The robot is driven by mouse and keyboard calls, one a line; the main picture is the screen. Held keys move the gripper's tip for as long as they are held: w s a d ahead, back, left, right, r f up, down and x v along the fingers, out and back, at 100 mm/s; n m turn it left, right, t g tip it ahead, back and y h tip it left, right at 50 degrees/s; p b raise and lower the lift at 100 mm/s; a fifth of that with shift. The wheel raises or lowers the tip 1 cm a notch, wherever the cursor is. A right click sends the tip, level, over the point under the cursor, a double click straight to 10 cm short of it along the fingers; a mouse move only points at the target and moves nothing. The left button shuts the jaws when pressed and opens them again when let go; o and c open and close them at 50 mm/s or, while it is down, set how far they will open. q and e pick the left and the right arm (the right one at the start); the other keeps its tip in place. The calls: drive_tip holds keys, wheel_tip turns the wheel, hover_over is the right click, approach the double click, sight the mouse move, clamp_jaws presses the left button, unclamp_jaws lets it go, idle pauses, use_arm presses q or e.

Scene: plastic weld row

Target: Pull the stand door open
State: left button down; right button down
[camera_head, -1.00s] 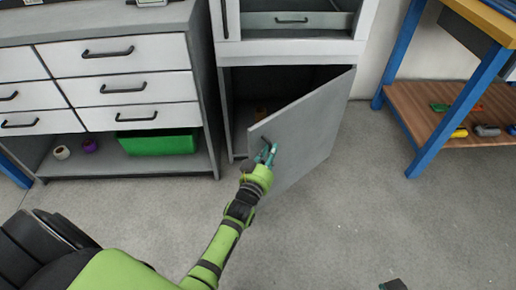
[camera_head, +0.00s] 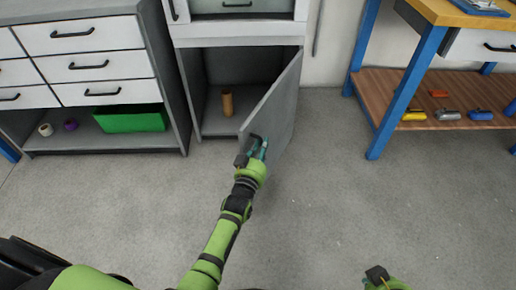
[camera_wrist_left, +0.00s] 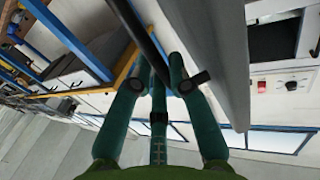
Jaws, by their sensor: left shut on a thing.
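The grey stand door (camera_head: 276,108) stands wide open, hinged at the right side of the stand's lower compartment (camera_head: 205,90). My left gripper (camera_head: 259,149) is at the door's free edge, shut on its black handle (camera_head: 253,140). In the left wrist view, the handle (camera_wrist_left: 143,38) passes between the fingers (camera_wrist_left: 152,85) beside the grey door panel (camera_wrist_left: 215,55). Part of the handle is hidden by the fingers. My right gripper (camera_head: 378,276) shows only partly at the bottom edge, away from the door; its fingers are not clear.
A tan cylinder (camera_head: 227,103) stands inside the compartment. A drawer cabinet (camera_head: 160,60) with a green bin (camera_head: 132,120) is on the left. A blue-legged workbench (camera_head: 390,90) with a wooden shelf (camera_head: 385,95) is on the right. The floor (camera_head: 320,190) before the door is clear.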

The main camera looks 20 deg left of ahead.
use_arm(q)
drive_tip(key=shift+w+d+r, duration=0.2)
drive_tip(key=shift+d+r, duration=0.1)
drive_tip(key=c, duration=1.3)
unclamp_jaws()
drive_tip(key=shift+c, duration=0.2)
drive_tip(key=shift+o, duration=0.9)
drive_tip(key=shift+w+f, duration=0.15)
drive_tip(key=shift+f, duration=0.15)
drive_tip(key=s, duration=1.2)
drive_tip(key=shift+s+d, duration=0.1)
